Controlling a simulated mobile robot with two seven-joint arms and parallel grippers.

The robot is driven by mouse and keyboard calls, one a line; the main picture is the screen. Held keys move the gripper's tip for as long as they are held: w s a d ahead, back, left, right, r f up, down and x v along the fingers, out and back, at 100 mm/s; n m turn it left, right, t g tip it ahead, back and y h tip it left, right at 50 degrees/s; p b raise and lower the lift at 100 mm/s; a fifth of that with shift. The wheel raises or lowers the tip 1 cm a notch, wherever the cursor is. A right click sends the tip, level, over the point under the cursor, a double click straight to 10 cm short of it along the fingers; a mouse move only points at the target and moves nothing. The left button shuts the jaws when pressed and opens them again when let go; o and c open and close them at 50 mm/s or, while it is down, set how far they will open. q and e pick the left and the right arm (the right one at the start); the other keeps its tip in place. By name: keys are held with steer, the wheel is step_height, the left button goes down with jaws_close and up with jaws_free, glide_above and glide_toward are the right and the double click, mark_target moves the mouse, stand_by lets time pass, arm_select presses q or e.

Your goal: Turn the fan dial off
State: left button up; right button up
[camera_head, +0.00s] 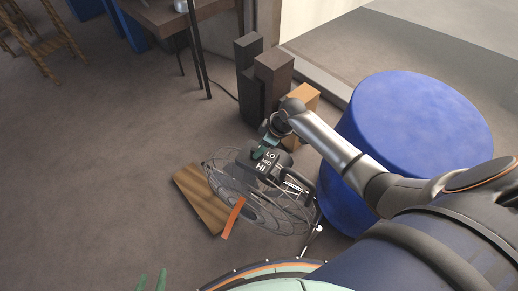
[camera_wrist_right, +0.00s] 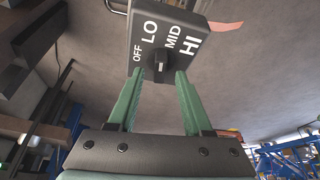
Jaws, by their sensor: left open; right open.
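The fan (camera_head: 262,208) stands on the floor in the head view, with a wire cage and a dark control box (camera_head: 268,163) marked LO, MID and HI on its top. In the right wrist view the box face (camera_wrist_right: 172,22) reads OFF, LO, MID, HI, with a small dark dial (camera_wrist_right: 160,64) at its lower edge. My right gripper (camera_wrist_right: 159,75) is open, its green fingertips on either side of the dial; I cannot tell whether they touch it. Which mark the dial points to is unclear. My left gripper (camera_head: 152,280) is open and empty at the bottom edge of the head view.
A large blue cylinder (camera_head: 415,125) stands right of the fan, close to my right arm. Dark box-like columns (camera_head: 270,85) and an orange-brown box (camera_head: 302,105) stand behind it. A wooden board (camera_head: 200,197) lies left of the fan.

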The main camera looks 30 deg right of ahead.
steer(key=shift+x, duration=0.75)
steer(key=shift+c, duration=0.2)
jaws_close()
